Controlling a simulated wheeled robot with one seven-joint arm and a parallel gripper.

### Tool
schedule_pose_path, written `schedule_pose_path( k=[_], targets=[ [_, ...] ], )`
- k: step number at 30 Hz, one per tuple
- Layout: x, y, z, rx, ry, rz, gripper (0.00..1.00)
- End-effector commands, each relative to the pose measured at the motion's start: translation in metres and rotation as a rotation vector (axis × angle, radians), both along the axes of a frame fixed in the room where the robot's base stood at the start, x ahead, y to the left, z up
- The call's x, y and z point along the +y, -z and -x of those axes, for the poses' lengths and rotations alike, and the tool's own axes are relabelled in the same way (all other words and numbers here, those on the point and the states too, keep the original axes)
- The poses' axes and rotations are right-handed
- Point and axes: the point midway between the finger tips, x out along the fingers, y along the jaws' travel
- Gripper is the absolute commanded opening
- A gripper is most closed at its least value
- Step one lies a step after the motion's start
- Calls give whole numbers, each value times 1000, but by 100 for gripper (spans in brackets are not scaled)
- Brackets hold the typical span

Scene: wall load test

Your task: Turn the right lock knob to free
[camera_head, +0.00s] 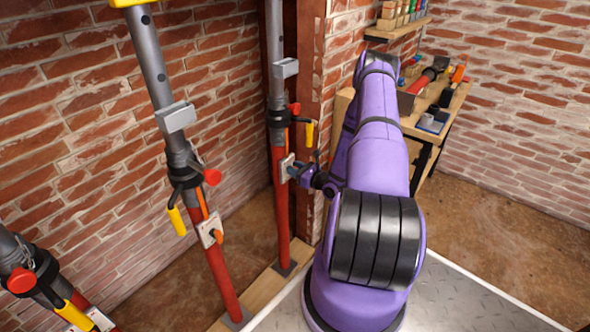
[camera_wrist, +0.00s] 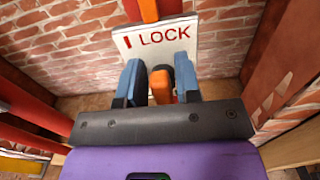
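The right prop (camera_head: 279,205) stands upright by the brick corner, grey above and red below. A white plate (camera_head: 286,166) is on it; in the wrist view the plate (camera_wrist: 140,42) reads LOCK with a red mark. The orange right lock knob (camera_wrist: 161,85) sits just below that lettering. In the head view my gripper (camera_head: 297,171) is at the plate, and the knob is hidden there.
Another prop (camera_head: 218,262) leans to the left, with its own plate (camera_head: 210,229) and orange knob. A third prop (camera_head: 35,270) is at the lower left. A wooden post (camera_head: 308,90) stands close beside the right prop. A workbench (camera_head: 447,112) with tools is behind my arm.

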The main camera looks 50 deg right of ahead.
Motion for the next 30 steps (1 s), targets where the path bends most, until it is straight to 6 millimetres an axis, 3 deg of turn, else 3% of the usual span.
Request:
schedule_pose_path(
  k=[1,3,17,30],
  targets=[
    [0,0,0,0,0,0,19],
    [0,0,0,0,0,0,4],
    [-2,0,0,6,2,-95,4],
    [-9,3,0,37,1,-470,4]
  ],
)
